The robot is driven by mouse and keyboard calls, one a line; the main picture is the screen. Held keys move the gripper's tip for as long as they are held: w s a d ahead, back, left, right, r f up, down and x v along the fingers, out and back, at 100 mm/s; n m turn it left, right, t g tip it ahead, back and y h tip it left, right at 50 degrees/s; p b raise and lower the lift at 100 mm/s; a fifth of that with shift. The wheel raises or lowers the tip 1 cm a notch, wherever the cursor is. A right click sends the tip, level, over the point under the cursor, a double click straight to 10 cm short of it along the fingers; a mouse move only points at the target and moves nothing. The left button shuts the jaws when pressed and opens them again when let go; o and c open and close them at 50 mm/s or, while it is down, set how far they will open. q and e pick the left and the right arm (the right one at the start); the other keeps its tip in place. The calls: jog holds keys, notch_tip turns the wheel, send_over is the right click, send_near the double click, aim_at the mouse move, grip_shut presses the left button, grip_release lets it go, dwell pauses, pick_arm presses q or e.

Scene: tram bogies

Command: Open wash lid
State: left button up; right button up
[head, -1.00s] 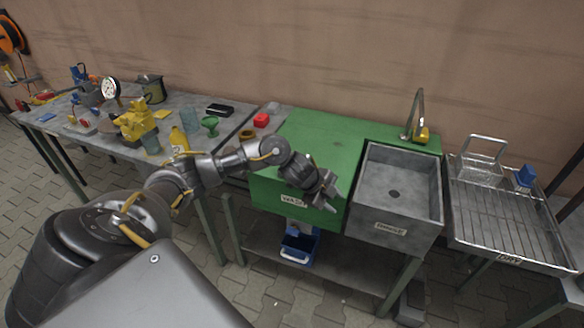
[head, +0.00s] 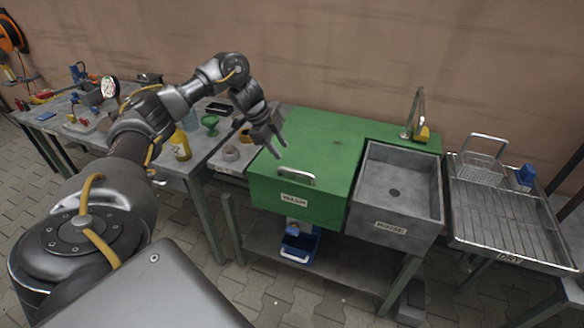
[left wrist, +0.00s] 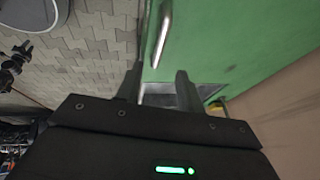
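The wash lid (head: 330,150) is a green flat cover over the wash basin and lies closed. A metal bar handle (head: 297,176) sits at its front edge, above the green front with the WASH label (head: 294,200). In the left wrist view the handle (left wrist: 163,38) shows ahead of my fingers on the green lid (left wrist: 215,40). My left gripper (head: 276,148) is above the lid's left edge, back and left of the handle, apart from it. Its two fingers (left wrist: 158,80) are spread with nothing between them. My right gripper is not in view.
An open grey sink (head: 395,190) with a faucet (head: 416,115) stands right of the lid, then a wire drying rack (head: 505,220). A cluttered bench with a yellow bottle (head: 180,144) and green goblet (head: 210,124) is at left. A blue bin (head: 299,245) is below the basin.

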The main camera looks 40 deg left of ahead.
aim_at(294, 170)
pick_arm(q)
jog(key=x, duration=0.9)
jog(key=shift+w+d+f+p, duration=0.1)
jog(key=shift+f+p, duration=0.15)
jog(key=shift+p, duration=0.15)
grip_shut()
